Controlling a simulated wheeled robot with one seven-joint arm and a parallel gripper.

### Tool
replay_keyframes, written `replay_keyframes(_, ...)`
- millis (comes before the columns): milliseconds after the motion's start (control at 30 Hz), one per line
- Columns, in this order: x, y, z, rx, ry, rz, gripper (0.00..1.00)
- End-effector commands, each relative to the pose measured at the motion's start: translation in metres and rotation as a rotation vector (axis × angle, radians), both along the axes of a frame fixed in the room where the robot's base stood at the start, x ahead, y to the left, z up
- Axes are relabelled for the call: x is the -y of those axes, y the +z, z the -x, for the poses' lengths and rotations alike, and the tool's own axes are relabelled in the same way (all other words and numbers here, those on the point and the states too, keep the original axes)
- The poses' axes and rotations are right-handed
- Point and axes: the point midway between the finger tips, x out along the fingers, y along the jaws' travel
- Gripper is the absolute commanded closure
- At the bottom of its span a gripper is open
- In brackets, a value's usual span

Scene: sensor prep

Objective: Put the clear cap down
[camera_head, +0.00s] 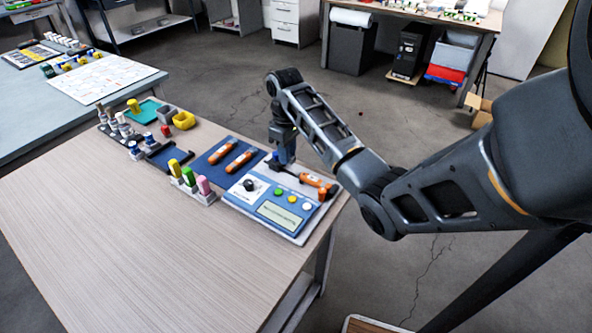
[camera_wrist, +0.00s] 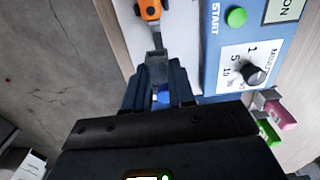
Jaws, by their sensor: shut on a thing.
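My gripper (camera_head: 277,160) is at the far edge of the table, beside the blue and white device (camera_head: 262,189). In the wrist view its fingers (camera_wrist: 158,82) are closed around a small, greyish see-through piece, which looks like the clear cap (camera_wrist: 156,60); the fingers hide most of it. An orange tool (camera_head: 315,181) lies at the device's far side. In the wrist view this tool (camera_wrist: 150,9) has a grey shaft pointing toward my fingertips. I cannot tell whether the shaft touches the cap. A small blue spot shows between the fingers.
A blue mat (camera_head: 209,166) with two orange tools lies left of the device. A white rack (camera_head: 200,197) holds green, yellow and pink capped items. A dark tray (camera_head: 166,162), small bottles and a yellow bin (camera_head: 184,120) stand farther left. The near tabletop (camera_head: 150,245) is clear.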

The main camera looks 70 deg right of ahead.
Motion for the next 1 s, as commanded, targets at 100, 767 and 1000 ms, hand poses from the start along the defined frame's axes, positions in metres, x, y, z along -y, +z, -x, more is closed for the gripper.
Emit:
replay_keyframes(100, 0.0, 0.007, 0.0, 0.0, 0.001, 0.0, 0.93)
replay_keyframes(767, -0.007, 0.009, -0.005, 0.0, 0.01, -0.001, 0.93)
replay_keyframes(1000, -0.037, 0.011, -0.027, 0.005, 0.054, -0.002, 0.93)
